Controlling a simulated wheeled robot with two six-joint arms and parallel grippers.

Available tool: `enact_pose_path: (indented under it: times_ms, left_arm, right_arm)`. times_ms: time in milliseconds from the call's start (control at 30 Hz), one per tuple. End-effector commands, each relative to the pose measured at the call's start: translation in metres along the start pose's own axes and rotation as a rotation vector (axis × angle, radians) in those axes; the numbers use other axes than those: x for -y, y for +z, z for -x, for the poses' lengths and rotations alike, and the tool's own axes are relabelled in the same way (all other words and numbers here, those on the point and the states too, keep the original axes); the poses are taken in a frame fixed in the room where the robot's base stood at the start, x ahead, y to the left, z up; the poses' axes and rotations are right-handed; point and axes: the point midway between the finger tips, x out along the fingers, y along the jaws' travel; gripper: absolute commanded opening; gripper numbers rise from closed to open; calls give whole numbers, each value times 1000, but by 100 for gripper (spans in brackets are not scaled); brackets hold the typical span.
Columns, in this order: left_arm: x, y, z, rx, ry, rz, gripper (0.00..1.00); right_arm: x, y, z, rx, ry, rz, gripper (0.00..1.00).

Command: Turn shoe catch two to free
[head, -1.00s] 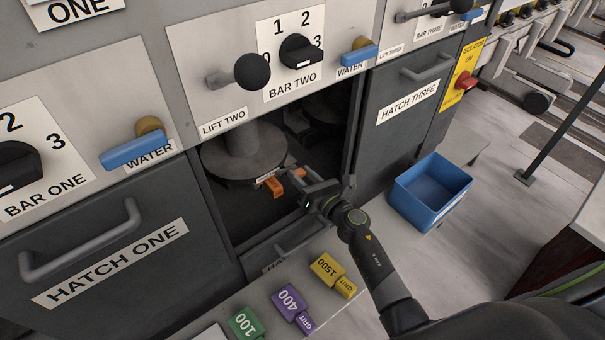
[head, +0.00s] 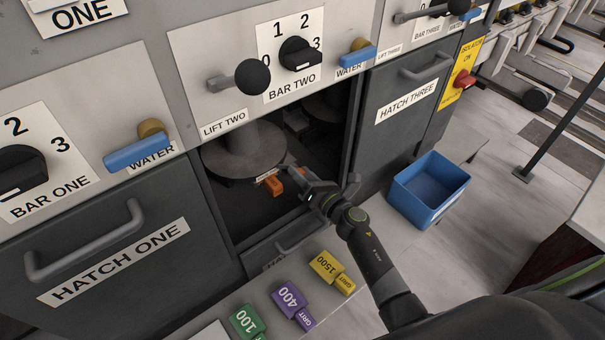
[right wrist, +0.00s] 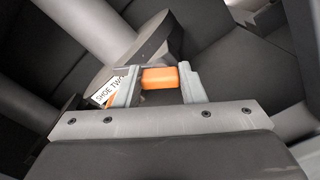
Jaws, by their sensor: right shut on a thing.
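The orange shoe catch two (head: 273,186) sits at the front edge of the round grey shoe (head: 245,160) inside the open bay two. In the right wrist view the orange catch (right wrist: 159,78) lies between the two fingers of my right gripper (right wrist: 158,85), which is shut on it. A "SHOE TWO" label (right wrist: 106,94) shows beside the left finger, partly hidden. In the head view my right gripper (head: 294,179) reaches into the bay from the right. My left gripper is not in view.
Hatch one (head: 120,250) and hatch three (head: 405,110) flank the opening. Below it, a ledge holds green, purple and yellow grit blocks (head: 325,266). A blue bin (head: 428,190) stands right of my arm. The lift two lever (head: 250,78) is above.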

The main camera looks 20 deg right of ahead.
Motion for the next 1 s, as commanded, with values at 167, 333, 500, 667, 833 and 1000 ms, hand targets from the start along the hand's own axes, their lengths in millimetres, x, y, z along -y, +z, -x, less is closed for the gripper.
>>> enact_pose_path:
  times_ms: [167,333,500,667,833,1000]
  left_arm:
    - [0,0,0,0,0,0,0]
    - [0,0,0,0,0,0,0]
    - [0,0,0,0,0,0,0]
    - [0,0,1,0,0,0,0]
    - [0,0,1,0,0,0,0]
    - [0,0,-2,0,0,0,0]
  right_arm:
    - [0,0,0,0,-1,1,53]
    - [0,0,0,0,-1,2,58]
    - [0,0,1,0,-1,2,58]
    - [1,0,15,-1,-2,2,58]
    - [1,-1,48,-2,-3,2,58]
    - [2,-2,86,-1,-3,2,58]
